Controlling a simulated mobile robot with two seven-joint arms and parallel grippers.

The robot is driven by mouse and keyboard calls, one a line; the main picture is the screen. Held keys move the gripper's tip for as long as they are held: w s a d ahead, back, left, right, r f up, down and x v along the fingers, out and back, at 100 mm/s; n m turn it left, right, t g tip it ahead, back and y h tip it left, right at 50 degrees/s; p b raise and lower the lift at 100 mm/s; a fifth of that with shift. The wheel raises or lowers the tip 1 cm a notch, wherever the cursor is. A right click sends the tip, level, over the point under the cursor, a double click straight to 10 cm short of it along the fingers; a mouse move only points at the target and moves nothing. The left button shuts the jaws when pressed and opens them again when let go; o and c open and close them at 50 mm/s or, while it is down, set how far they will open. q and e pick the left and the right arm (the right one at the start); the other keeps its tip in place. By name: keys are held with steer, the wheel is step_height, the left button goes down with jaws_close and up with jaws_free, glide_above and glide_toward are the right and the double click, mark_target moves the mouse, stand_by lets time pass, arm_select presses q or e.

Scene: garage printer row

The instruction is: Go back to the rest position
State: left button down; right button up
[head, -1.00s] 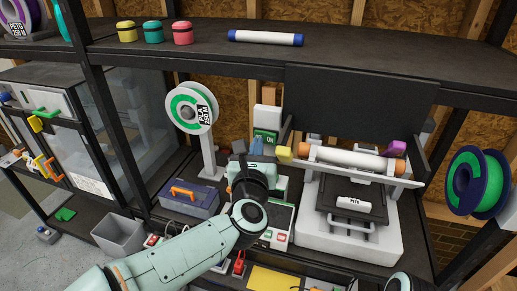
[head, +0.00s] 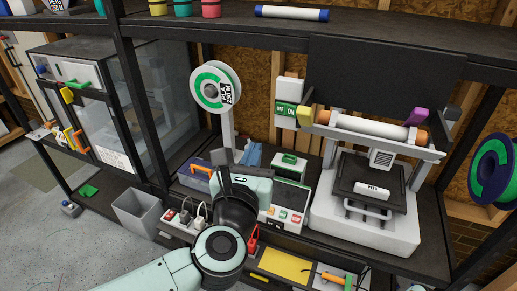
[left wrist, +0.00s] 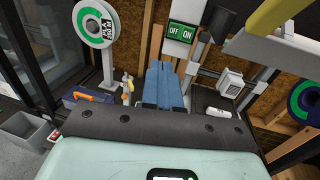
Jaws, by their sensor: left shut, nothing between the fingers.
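My left gripper (head: 254,150) is in the middle of the head view, its arm coming in from the bottom left. In the left wrist view its two blue fingers (left wrist: 163,82) are side by side, shut, with nothing between them. The gripper is in front of the lower shelf, between a grey-blue toolbox (head: 194,180) with an orange handle and the white printer (head: 335,222). Its body and wrist hide part of a control box (head: 291,200) with buttons. My right gripper is not in view.
A green-and-white spool (head: 215,88) stands behind the gripper on a post. The upper shelf (head: 225,22) crosses above, with a dark upright (head: 141,95) at left. An enclosed cabinet (head: 95,110) and a grey bin (head: 136,213) are left. Open floor (head: 70,255) lies lower left.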

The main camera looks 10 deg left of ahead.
arm_select(q)
steer(key=shift+w, duration=0.1)
stand_by(0.3)
